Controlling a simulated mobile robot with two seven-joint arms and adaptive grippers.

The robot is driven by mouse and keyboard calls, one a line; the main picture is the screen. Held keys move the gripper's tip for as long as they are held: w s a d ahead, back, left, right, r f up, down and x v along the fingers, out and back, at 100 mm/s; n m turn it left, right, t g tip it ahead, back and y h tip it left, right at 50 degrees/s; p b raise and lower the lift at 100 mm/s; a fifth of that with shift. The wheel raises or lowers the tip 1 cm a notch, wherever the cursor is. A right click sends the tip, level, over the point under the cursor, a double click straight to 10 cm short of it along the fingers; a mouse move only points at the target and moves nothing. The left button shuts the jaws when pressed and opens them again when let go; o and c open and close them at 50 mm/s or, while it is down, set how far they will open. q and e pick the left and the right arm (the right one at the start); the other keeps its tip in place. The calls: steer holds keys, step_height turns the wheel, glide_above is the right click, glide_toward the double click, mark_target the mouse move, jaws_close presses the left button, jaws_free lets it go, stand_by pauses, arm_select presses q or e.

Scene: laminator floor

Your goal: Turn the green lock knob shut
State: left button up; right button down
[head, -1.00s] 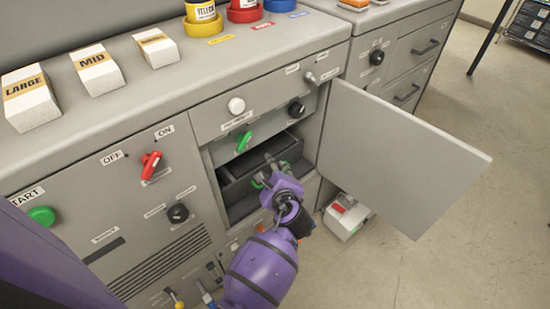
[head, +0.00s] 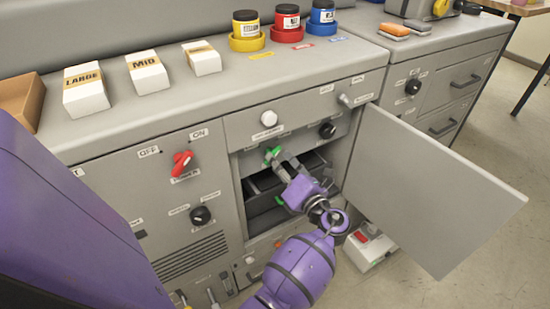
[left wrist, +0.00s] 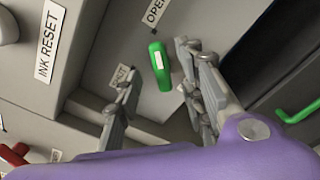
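The green lock knob (head: 272,155) is on the grey panel above the open compartment, partly hidden by my gripper in the head view. In the left wrist view the knob (left wrist: 160,68) is an elongated green handle with a pale stripe, its upper end towards the OPEN label (left wrist: 157,12). A smaller label (left wrist: 122,76), hard to read, is to its left. My left gripper (head: 280,160) is at the knob. In the left wrist view its fingers (left wrist: 158,98) are spread, one on each side of the knob, with visible gaps. My right gripper is not in view.
A grey door (head: 430,190) hangs open to the right of the compartment. A dark drawer (head: 262,210) with a green handle (left wrist: 298,112) is below the knob. A white knob (head: 269,118), a black knob (head: 327,130) and a red switch (head: 181,163) are nearby.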

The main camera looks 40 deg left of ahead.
arm_select(q)
steer(key=x, duration=0.2)
steer(key=shift+w+a, duration=0.1)
steer(key=shift+a, duration=0.1)
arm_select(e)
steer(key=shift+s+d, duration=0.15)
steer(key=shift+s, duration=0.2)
